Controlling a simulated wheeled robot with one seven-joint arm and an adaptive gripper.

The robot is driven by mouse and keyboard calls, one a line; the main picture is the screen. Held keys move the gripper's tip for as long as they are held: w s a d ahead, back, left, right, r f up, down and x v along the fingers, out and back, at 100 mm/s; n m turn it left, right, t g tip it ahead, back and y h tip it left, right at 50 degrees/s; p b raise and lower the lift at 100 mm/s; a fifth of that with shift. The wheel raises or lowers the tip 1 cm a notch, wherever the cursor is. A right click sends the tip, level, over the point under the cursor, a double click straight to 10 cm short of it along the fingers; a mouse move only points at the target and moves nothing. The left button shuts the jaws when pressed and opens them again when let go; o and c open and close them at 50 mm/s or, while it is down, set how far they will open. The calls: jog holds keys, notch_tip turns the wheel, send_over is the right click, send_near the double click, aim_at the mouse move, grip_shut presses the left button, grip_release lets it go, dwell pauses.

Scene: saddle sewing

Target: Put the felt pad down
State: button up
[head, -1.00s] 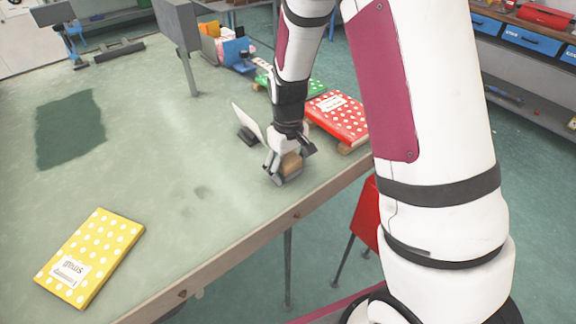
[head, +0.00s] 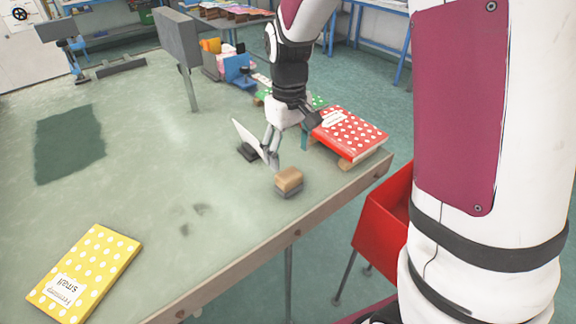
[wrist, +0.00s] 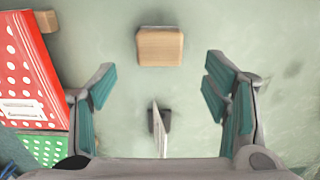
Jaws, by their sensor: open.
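The felt pad, a small block with a tan wood-like top and a grey lower part (head: 288,183), sits on the green table near its front edge. In the wrist view its tan top (wrist: 160,46) lies beyond my fingertips, clear of both. My gripper (head: 271,153) is above the table, behind the pad in the head view. In the wrist view my gripper (wrist: 157,90) has its two teal-padded fingers wide apart with nothing between the tips.
A white card in a dark stand (head: 249,140) is close to my gripper; it also shows between the fingers' bases (wrist: 160,130). A red dotted box (head: 350,133) is at the right, a yellow dotted box (head: 85,272) at front left. The table's middle is clear.

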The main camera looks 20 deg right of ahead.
jog(key=shift+r, duration=0.8)
jog(key=s+r+m+t, duration=0.1)
jog(key=s+r+t, duration=0.1)
jog(key=s+r, duration=0.5)
jog(key=s+r+m+t, duration=0.2)
jog(key=s+r, duration=0.5)
jog(key=s, duration=0.7)
jog(key=shift+m+t, duration=0.3)
jog(key=shift+t, duration=0.4)
jog(key=shift+r, duration=0.1)
